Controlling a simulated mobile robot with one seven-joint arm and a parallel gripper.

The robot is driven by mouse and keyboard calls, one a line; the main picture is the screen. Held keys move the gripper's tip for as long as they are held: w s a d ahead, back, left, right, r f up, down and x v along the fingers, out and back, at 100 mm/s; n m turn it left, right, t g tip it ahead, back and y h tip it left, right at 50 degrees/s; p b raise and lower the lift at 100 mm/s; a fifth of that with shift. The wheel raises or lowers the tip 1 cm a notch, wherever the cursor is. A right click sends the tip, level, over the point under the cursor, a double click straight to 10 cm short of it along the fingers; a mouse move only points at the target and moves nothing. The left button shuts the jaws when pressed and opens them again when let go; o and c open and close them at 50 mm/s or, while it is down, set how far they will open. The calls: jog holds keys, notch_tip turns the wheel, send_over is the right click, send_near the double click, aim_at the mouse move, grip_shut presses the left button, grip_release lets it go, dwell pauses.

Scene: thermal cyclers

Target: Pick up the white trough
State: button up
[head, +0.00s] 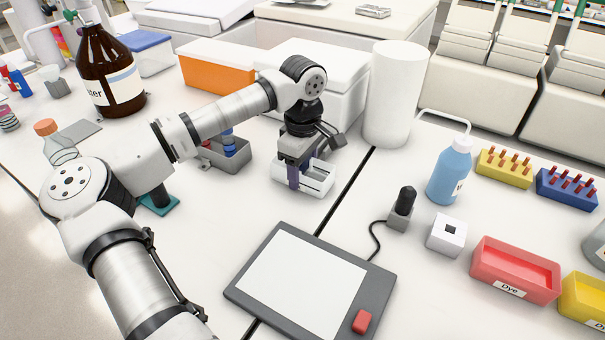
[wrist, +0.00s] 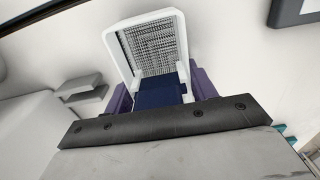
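The white trough (head: 318,181) is on the white bench near the middle of the head view, at my gripper (head: 300,174). In the wrist view the trough (wrist: 128,42) is an open white frame with a grey textured inside. The purple fingers of my gripper (wrist: 163,95) are on either side of its near part, close against it. A dark blue patch shows between the fingers. I cannot tell whether the fingers press on the trough. It looks upright and at bench level; its underside is hidden.
A grey holder (head: 228,160) with blue items is left of the trough. A white cylinder (head: 396,95) and a white box (head: 335,85) stand behind it. A grey-framed pad (head: 305,285) lies in front. A blue bottle (head: 450,172) stands to the right.

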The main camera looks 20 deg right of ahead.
jog(key=c, duration=0.4)
